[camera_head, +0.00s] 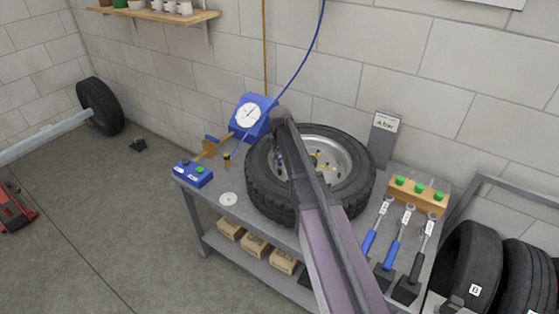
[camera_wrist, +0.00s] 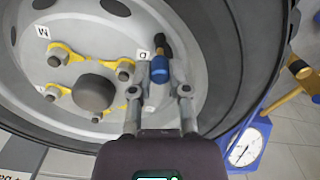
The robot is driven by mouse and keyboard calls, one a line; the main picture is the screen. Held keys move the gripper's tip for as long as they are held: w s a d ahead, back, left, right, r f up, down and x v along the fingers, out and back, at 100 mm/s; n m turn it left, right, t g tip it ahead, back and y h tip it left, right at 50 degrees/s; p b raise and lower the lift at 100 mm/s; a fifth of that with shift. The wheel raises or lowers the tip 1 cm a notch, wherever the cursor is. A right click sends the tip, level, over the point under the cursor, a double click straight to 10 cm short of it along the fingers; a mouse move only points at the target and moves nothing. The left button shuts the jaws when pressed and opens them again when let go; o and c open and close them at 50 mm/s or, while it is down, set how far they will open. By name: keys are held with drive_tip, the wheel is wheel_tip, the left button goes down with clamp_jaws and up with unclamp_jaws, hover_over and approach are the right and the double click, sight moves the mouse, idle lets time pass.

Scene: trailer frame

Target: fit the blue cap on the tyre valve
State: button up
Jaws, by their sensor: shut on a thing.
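The wheel lies flat on the bench, a black tyre (camera_head: 350,192) around a grey rim (camera_head: 343,150). In the wrist view, my gripper (camera_wrist: 159,70) is over the rim, close to the tyre's inner edge. Its two fingers are shut on the small blue cap (camera_wrist: 159,74). The dark valve stem (camera_wrist: 162,43) shows just beyond the cap, nearly in line with it. I cannot tell whether the cap touches the stem or sits on it. In the head view, my arm crosses in front of the wheel and hides part of it.
Wheel nuts with yellow pointers (camera_wrist: 61,50) and the dark hub (camera_wrist: 95,93) stand left of my gripper. A gauge (camera_head: 249,116) stands behind the wheel on the left. Wrenches (camera_head: 402,233) and a wooden block with green caps (camera_head: 403,197) lie at right.

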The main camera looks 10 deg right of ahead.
drive_tip(key=shift+f+b, duration=0.75)
drive_tip(key=shift+f, duration=0.1)
drive_tip(key=o, duration=0.9)
drive_tip(key=shift+c, duration=0.2)
drive_tip(key=o, duration=0.5)
drive_tip(key=shift+c, duration=0.2)
drive_tip(key=shift+r, duration=0.15)
drive_tip(key=shift+r+p, duration=3.9)
drive_tip(key=shift+p, duration=0.15)
